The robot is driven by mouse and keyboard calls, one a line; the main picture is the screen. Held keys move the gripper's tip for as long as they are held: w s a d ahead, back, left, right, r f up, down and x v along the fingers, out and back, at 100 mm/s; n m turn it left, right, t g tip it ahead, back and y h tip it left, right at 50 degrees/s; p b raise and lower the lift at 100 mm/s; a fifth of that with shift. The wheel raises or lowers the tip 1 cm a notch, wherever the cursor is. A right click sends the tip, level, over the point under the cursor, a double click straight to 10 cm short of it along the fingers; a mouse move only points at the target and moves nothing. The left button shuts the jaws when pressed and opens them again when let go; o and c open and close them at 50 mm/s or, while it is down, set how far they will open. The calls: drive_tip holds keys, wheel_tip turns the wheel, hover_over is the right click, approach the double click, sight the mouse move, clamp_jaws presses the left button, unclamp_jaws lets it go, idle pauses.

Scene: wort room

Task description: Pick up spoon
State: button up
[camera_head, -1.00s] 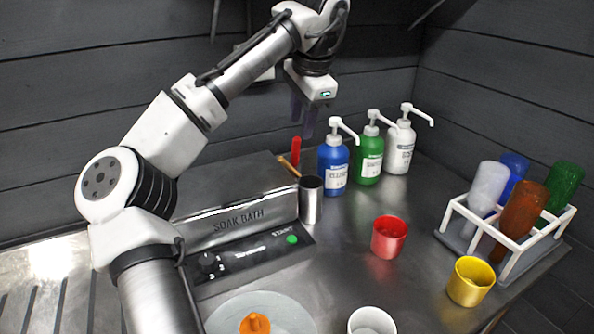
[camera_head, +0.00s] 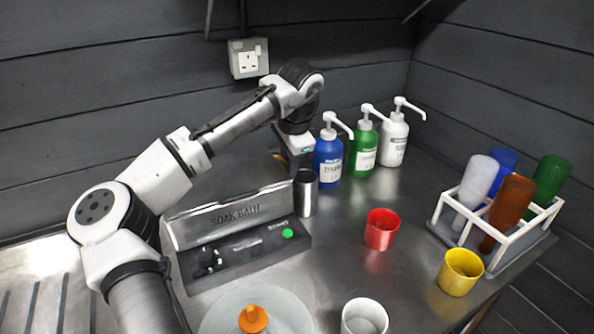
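No spoon can be made out clearly now. The metal cup (camera_head: 306,195) stands upright beside the soak bath (camera_head: 236,217). The red stick and tan stick seen at this cup earlier are hidden or lost behind my arm's end. My gripper (camera_head: 287,162) is low, just behind and left of the cup's rim. Its fingers are mostly hidden, with a small brownish bit beside them that I cannot identify. I cannot tell whether it is open or shut, or holds anything.
Blue (camera_head: 328,160), green (camera_head: 363,150) and white (camera_head: 394,140) pump bottles stand close right of my gripper. A red cup (camera_head: 381,230), yellow cup (camera_head: 460,272), white cup (camera_head: 364,317) and bottle rack (camera_head: 470,243) stand on the right. An orange object (camera_head: 253,319) sits on a plate (camera_head: 290,310).

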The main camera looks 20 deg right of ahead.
drive_tip(key=shift+w+f, duration=0.1)
drive_tip(key=shift+f, duration=0.1)
clamp_jaws()
drive_tip(key=shift+r, duration=0.15)
